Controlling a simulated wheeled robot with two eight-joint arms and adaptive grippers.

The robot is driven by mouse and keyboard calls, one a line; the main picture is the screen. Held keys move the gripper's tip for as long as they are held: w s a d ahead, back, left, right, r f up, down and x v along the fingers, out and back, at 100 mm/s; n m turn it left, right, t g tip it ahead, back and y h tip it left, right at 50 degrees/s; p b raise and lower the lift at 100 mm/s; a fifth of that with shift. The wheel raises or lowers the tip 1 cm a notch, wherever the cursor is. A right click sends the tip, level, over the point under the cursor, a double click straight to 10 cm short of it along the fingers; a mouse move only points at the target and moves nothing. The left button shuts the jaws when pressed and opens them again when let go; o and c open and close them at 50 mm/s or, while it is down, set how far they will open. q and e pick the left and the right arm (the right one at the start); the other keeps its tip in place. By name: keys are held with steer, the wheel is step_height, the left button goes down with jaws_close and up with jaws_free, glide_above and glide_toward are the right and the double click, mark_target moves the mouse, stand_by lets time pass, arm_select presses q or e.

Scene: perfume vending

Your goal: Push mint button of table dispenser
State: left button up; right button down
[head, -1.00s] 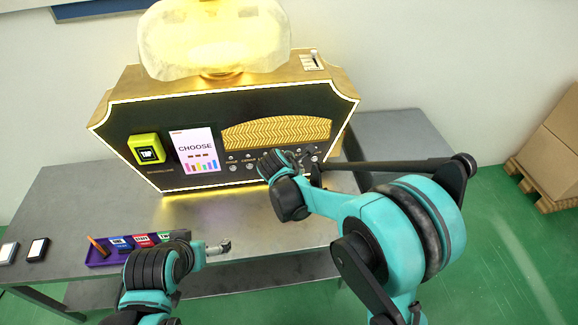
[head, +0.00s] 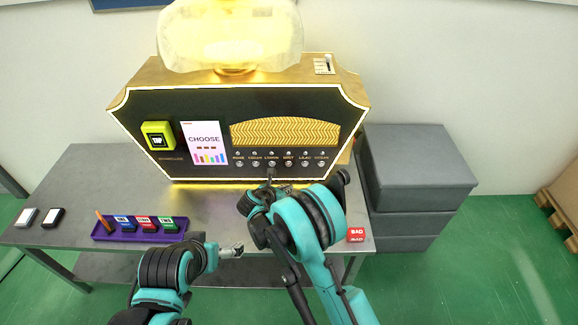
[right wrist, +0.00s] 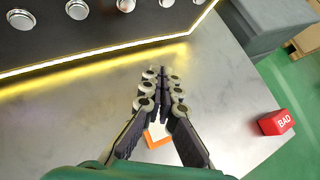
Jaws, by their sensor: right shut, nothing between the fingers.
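The table dispenser (head: 215,105) is a black and gold box with a glowing bottle shape on top. It has a row of silver buttons under small labels. The mint button (head: 288,164) is fourth from the left and is uncovered in the head view. My right gripper (head: 270,177) is shut and empty, just below the button row, near the lemon button. In the right wrist view the shut fingers (right wrist: 163,80) are over the table, apart from the dispenser's front; button labels do not show there. My left gripper (head: 232,250) is low at the table's front edge, its jaws too small to read.
A purple tray (head: 103,236) with several small coloured boxes lies at the front left. A lit screen (head: 203,143) and a yellow reader (head: 158,135) are on the dispenser. A red BAD block (head: 356,235) sits at the right table corner. Grey boxes (head: 415,160) stand at the right.

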steer(key=shift+w, duration=0.1)
glide_toward(292, 167)
steer(key=shift+w+d+f, duration=0.45)
steer(key=shift+d+f, duration=0.1)
steer(key=shift+f, duration=0.25)
steer(key=shift+w+d+f, duration=0.5)
steer(key=shift+d+f, duration=0.1)
steer(key=shift+f, duration=0.2)
stand_by(0.4)
steer(key=shift+w, duration=0.4)
steer(key=shift+w, duration=0.45)
stand_by(0.5)
steer(key=shift+s, duration=0.1)
steer(key=shift+s+b, duration=0.3)
steer(key=shift+s, duration=0.45)
